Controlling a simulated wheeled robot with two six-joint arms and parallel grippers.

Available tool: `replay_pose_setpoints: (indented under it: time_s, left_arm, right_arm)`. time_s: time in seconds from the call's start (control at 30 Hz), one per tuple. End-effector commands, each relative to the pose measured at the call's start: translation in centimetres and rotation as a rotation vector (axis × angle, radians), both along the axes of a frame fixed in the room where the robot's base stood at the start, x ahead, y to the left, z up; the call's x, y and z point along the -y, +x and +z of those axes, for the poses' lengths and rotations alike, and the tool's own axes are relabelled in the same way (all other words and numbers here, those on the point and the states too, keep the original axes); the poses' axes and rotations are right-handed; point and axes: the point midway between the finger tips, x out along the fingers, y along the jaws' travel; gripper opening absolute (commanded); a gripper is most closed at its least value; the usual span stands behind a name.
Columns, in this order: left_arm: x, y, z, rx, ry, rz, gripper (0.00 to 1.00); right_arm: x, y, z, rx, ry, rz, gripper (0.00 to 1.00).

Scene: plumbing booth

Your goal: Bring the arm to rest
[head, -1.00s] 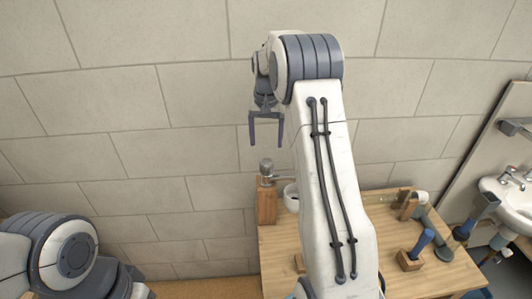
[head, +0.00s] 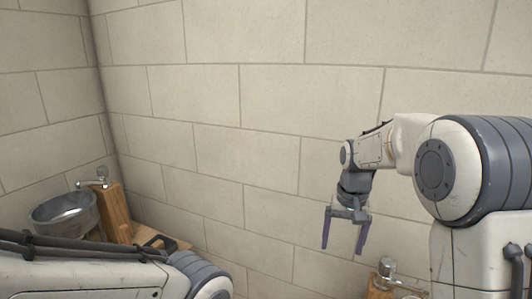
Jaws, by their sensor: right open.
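My right gripper (head: 344,240) hangs down in front of the tiled wall in the head view. Its two purple fingers are apart, with nothing between them. It is above and to the left of a chrome tap on a wooden block (head: 383,282) at the bottom edge. My left arm comes in at the lower left, but its gripper is not in view.
A metal basin (head: 63,213) stands at the left near a second wooden block (head: 115,213) with a chrome tap. A dark handle-like object (head: 160,242) lies on a wooden surface beside it. The tiled wall (head: 230,90) fills the back; the air before it is clear.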

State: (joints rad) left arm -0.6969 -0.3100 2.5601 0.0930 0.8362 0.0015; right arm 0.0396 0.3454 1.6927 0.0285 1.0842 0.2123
Motion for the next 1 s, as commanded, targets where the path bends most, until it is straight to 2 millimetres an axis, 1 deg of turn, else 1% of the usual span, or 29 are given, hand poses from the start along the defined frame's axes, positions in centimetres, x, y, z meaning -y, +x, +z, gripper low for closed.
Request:
replay_pose_setpoints:
  time_s: [0.03,0.07,0.1,0.17,0.2,0.27,0.3,0.4,0.5,0.6,0.63,1.0]
  left_arm:
    - [0.0,0.0,-0.2,0.000,0.000,0.000,0.50]
    - [0.0,0.0,-0.3,0.000,0.000,0.000,0.50]
    - [0.0,0.0,-0.3,0.000,0.000,0.000,0.50]
    - [0.0,0.0,-0.4,0.000,0.000,0.000,0.50]
    - [0.0,0.0,-0.5,0.000,0.000,0.000,0.50]
    - [0.0,0.0,-0.6,0.000,0.000,0.000,0.50]
    - [0.0,0.0,-0.7,0.000,0.000,0.000,0.50]
    - [0.0,0.0,-0.8,0.000,0.000,0.000,0.50]
    - [0.0,0.0,-0.8,0.000,0.000,0.000,0.50]
    - [0.0,0.0,-0.8,0.000,0.000,-0.001,0.50]
    - [0.0,0.0,-0.8,0.000,0.000,-0.001,0.50]
    - [0.0,0.0,-0.8,0.000,0.000,-0.001,0.50]
  right_arm:
    - [-3.6,-2.4,0.4,0.006,0.004,0.101,0.90]
    - [-5.4,-3.9,0.4,0.010,0.008,0.157,0.90]
    - [-7.5,-6.1,0.4,0.013,0.012,0.233,0.90]
    - [-10.4,-9.7,0.3,0.018,0.019,0.350,0.90]
    - [-11.9,-12.3,0.0,0.021,0.024,0.428,0.90]
    - [-13.6,-16.2,-0.5,0.025,0.030,0.541,0.90]
    - [-14.3,-18.6,-0.9,0.028,0.035,0.611,0.90]
    - [-15.1,-23.6,-2.1,0.032,0.043,0.753,0.90]
    - [-15.1,-26.7,-3.0,0.033,0.049,0.848,0.90]
    - [-14.9,-28.2,-3.5,0.035,0.052,0.893,0.90]
    - [-14.9,-28.4,-3.6,0.034,0.052,0.899,0.90]
    - [-14.9,-28.4,-3.6,0.034,0.052,0.899,0.90]
